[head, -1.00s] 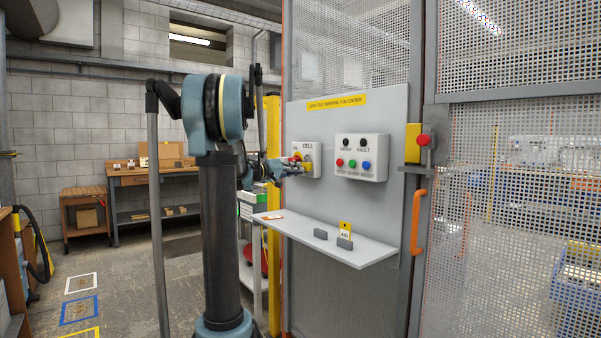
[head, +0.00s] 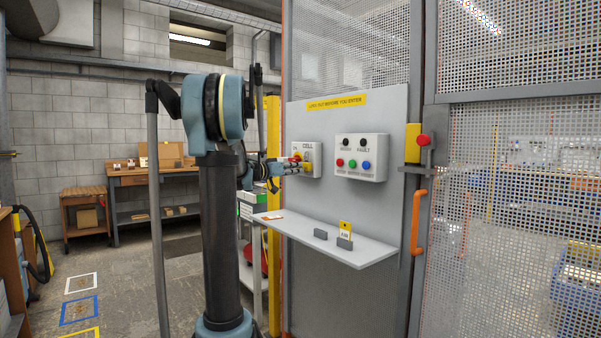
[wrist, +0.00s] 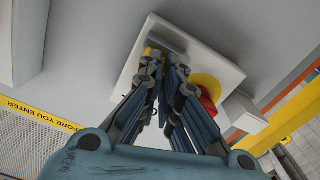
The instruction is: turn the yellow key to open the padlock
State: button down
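The white CELL box (head: 312,168) is on the grey panel; it also shows in the wrist view (wrist: 225,68). A red and yellow knob (wrist: 208,92) is on it, partly behind my fingers. A grey metal body (wrist: 168,37), likely the padlock, sits on the box just past my fingertips. A small yellow part, likely the key (wrist: 152,52), shows at the tips. My gripper (wrist: 154,64) has its fingers drawn together in a narrow V and looks shut on this yellow part; the contact itself is mostly hidden. In the head view my gripper (head: 290,167) is at the box's left side.
A second box with red, green and blue buttons (head: 361,166) is right of the CELL box. Below is a grey shelf (head: 310,239) with small blocks and a yellow tag (head: 345,230). A mesh door with an orange handle (head: 418,222) is at the right.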

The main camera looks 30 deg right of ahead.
jog(key=shift+m, duration=0.3)
jog(key=shift+m, duration=0.8)
jog(key=c, duration=2.2)
grip_release()
jog(key=shift+m, duration=0.3)
jog(key=o, duration=0.5)
jog(key=a, duration=1.2)
jog(key=shift+s+f, duration=0.1)
jog(key=shift+s, duration=0.3)
